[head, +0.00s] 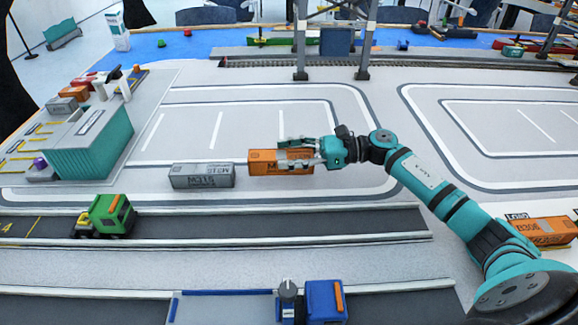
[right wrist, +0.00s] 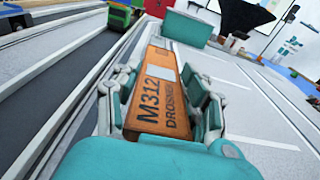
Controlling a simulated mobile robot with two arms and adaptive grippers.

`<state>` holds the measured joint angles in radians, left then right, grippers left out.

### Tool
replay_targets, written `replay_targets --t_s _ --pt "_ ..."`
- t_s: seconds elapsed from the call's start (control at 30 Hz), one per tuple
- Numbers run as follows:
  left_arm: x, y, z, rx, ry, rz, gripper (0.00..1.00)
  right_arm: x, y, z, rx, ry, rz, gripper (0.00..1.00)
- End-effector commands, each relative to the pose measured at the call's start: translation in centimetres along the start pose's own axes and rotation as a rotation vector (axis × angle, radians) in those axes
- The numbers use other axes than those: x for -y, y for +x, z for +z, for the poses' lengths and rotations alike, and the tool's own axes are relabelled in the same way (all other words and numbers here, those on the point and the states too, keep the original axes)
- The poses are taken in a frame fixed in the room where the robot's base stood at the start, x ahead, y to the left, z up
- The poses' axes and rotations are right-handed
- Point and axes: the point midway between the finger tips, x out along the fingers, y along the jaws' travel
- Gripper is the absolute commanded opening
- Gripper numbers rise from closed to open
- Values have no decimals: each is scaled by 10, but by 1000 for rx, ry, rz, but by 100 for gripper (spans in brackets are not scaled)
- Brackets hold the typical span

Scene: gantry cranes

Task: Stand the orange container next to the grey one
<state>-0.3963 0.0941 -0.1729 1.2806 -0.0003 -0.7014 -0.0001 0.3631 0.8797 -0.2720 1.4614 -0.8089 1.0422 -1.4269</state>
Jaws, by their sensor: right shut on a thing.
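The orange container (head: 264,164), marked M312 in the right wrist view (right wrist: 152,98), is between the fingers of my right gripper (head: 303,153). The fingers are shut on its two long sides. It is level, low over or on the pale yard; I cannot tell whether it touches the ground. The grey container (head: 202,177) stands on the yard just left of it, nearly end to end, with a small gap between them and the orange one set slightly farther back. My left gripper is not in view.
A green truck (head: 107,215) stands on the dark road at left front. A teal building (head: 85,143) stands farther left. Another orange container (head: 541,231) is at the right, by my arm. Crane legs (head: 301,45) rise behind. Yard behind the grey container is clear.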

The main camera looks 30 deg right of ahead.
Motion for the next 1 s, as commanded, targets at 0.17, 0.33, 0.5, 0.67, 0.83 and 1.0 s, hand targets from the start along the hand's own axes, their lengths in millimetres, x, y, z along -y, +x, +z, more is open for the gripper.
replay_targets --t_s 0.17,0.33,0.5,0.67,0.83,1.0 --pt "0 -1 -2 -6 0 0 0 0 2 -21 1 6 0 5" --pt "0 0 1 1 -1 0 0 0 3 -34 2 1 -1 5" --pt "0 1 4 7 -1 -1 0 0 3 -34 1 0 -1 5" --pt "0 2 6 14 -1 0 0 0 3 -35 1 1 -1 5" --pt "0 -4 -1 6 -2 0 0 0 3 -36 0 1 -1 46" --pt "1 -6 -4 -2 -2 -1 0 0 3 -36 0 1 -1 66"
